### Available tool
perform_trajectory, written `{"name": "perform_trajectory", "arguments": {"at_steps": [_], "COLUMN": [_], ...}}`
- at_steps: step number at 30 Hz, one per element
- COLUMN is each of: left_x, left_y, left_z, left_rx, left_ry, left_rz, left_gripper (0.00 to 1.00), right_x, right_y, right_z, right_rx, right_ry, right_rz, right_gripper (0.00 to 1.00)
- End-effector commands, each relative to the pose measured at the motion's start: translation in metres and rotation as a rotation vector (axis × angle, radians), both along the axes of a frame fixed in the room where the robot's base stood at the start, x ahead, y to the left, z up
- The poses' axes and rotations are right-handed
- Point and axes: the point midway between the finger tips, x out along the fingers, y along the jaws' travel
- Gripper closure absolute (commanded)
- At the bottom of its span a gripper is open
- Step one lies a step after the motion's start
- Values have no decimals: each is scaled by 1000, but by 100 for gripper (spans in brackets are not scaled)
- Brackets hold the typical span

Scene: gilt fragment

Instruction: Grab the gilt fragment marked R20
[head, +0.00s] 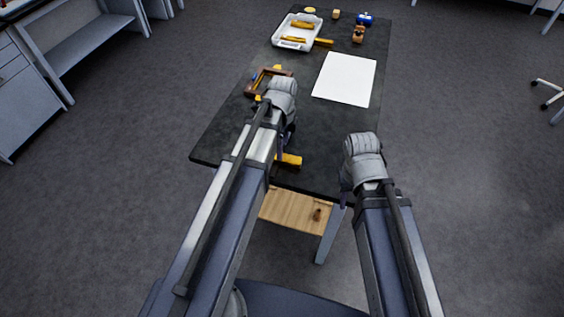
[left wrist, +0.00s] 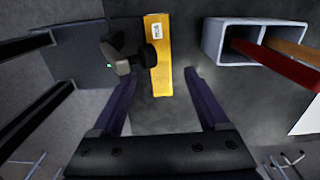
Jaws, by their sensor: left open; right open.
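A long gilt fragment with a small white label (left wrist: 157,55) lies just ahead of my open left gripper (left wrist: 161,77) in the left wrist view, in line with the gap between the fingers. The label is too small to read. In the head view a gilt piece (head: 290,160) shows beside my left arm near the table's front edge, partly hidden by the arm. My left gripper's fingers (head: 284,146) are mostly hidden there. My right gripper (head: 345,188) hangs at the table's right front edge, open, its fingers hardly visible and apart from any fragment.
A grey device with a dark knob (left wrist: 126,55) sits close against the fragment's left side. A grey open holder (left wrist: 228,40) with red and orange bars stands at its right. Further back are a wooden frame (head: 259,88), white sheet (head: 345,80) and white tray (head: 281,42) with gilt pieces.

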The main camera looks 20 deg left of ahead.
Motion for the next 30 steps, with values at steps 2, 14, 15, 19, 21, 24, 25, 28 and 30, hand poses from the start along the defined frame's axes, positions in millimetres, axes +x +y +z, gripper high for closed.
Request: {"name": "perform_trajectory", "arguments": {"at_steps": [2, 14, 15, 19, 21, 24, 25, 28, 30], "left_x": [0, 0, 1, 0, 0, 0, 0, 0, 0], "left_y": [0, 2, 2, 3, 3, 3, 3, 3, 3], "left_z": [-3, -30, -36, -51, -55, -55, -54, -53, -53], "left_rx": [0, 0, 0, 0, 0, 0, 0, 0, 0], "left_ry": [0, 0, 0, 0, 0, 0, 0, 0, 0], "left_rz": [0, 1, 1, 0, 0, 1, 1, 1, 1], "left_gripper": [22, 22, 22, 22, 22, 22, 22, 22, 26], "right_x": [0, 0, 0, 0, 0, 0, 0, 0, 0], "right_y": [0, 0, 0, 0, 0, 0, 0, 0, 0], "right_z": [-3, -30, -35, -51, -55, -55, -54, -53, -53], "right_rx": [0, 0, 0, 0, 0, 0, 0, 0, 0], "right_ry": [0, 0, 0, 0, 0, 0, 0, 0, 0], "right_rz": [0, 0, 0, 0, 0, 0, 0, 0, 0], "right_gripper": [55, 55, 55, 55, 55, 55, 55, 55, 55]}}
